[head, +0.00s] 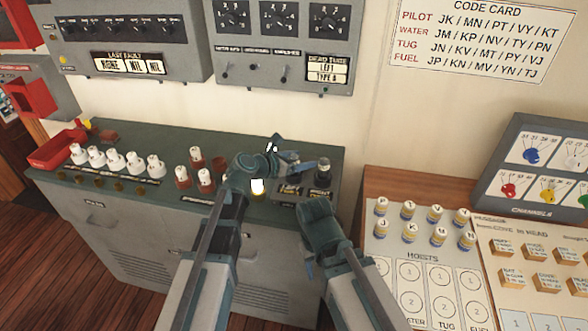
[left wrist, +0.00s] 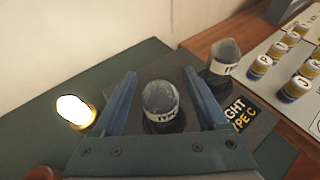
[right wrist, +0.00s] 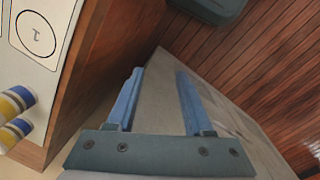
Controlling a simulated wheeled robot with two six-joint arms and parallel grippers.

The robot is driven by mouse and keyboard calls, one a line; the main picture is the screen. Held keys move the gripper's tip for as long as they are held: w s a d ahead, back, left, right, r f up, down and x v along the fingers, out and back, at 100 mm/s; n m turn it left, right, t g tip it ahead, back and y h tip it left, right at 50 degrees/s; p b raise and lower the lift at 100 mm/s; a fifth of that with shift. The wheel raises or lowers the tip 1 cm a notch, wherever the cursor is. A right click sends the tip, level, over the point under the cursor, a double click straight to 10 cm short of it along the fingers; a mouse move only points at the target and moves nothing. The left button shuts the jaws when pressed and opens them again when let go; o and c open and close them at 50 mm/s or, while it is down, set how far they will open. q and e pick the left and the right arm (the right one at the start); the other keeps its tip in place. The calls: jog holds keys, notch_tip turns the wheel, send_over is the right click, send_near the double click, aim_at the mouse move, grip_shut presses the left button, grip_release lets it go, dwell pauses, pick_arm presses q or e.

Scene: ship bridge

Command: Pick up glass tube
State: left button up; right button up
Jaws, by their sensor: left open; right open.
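Two glass tubes with grey tops and white type labels stand in a dark holder (left wrist: 262,128) in the left wrist view. The nearer glass tube (left wrist: 160,100) shows between the fingers of my open left gripper (left wrist: 160,74); I cannot tell if they touch it. The other glass tube (left wrist: 224,60) stands outside the right finger, and a glass tube (head: 323,170) also shows in the head view, right of my left gripper (head: 292,157). My left gripper hides part of the holder there. My right gripper (right wrist: 160,72) is open and empty, low beside the wooden desk.
A glowing lamp (head: 258,187) stands on the green console (head: 130,135), with several white-topped pieces (head: 117,160) to its left. A wooden desk (head: 390,178) at right holds several blue-and-yellow pieces (head: 409,209). Panels (head: 283,45) hang on the wall above.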

pick_arm(q)
jog(key=shift+c, duration=0.7)
grip_shut()
